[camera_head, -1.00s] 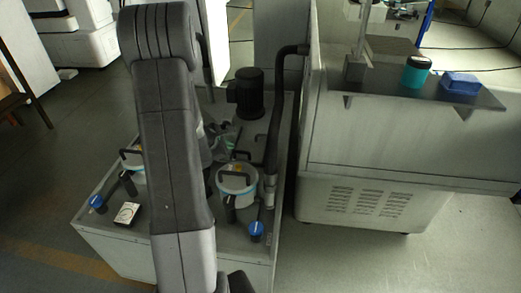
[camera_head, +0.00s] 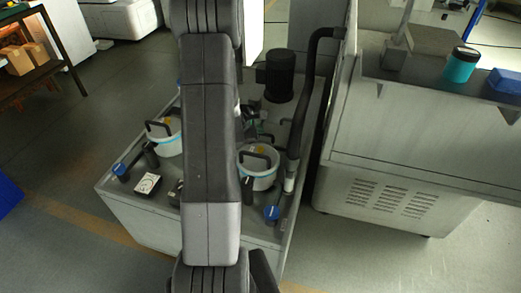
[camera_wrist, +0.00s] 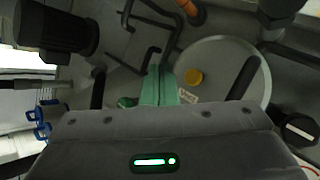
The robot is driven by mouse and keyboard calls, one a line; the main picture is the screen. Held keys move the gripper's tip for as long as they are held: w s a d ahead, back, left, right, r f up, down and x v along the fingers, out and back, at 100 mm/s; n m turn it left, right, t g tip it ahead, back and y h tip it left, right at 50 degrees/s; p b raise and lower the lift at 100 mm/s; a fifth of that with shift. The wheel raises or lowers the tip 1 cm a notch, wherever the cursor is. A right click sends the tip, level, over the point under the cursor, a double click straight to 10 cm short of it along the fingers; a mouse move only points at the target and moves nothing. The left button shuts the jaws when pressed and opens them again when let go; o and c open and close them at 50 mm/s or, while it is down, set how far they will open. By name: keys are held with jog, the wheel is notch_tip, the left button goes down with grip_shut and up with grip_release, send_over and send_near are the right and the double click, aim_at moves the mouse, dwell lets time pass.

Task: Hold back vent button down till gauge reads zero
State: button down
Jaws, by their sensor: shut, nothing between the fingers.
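In the wrist view, a round yellow button (camera_wrist: 193,77) sits on a pale round canister lid (camera_wrist: 222,62) beside a small printed label. My gripper (camera_wrist: 161,72) shows as closed green fingers just left of the button, apart from it in the picture; its height above the lid is unclear. In the head view, a left canister (camera_head: 166,145) and a right canister (camera_head: 258,180) stand on a grey cabinet, each with a black handle. A white dial gauge (camera_head: 147,183) is near the left canister; its reading is too small to make out. My arm hides the area between the canisters.
A black motor (camera_head: 280,76) and a black hose (camera_head: 310,95) rise behind the right canister. Blue-knobbed valves (camera_head: 271,213) stand at the cabinet's front. A large grey machine (camera_head: 420,135) borders the right side. Open floor lies to the left.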

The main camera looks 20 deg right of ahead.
jog(key=b, duration=0.2)
send_over(258, 149)
notch_tip(258, 149, down, 4)
jog(key=shift+f, duration=0.2)
jog(key=shift+f+b, duration=0.75)
jog(key=shift+b, duration=0.4)
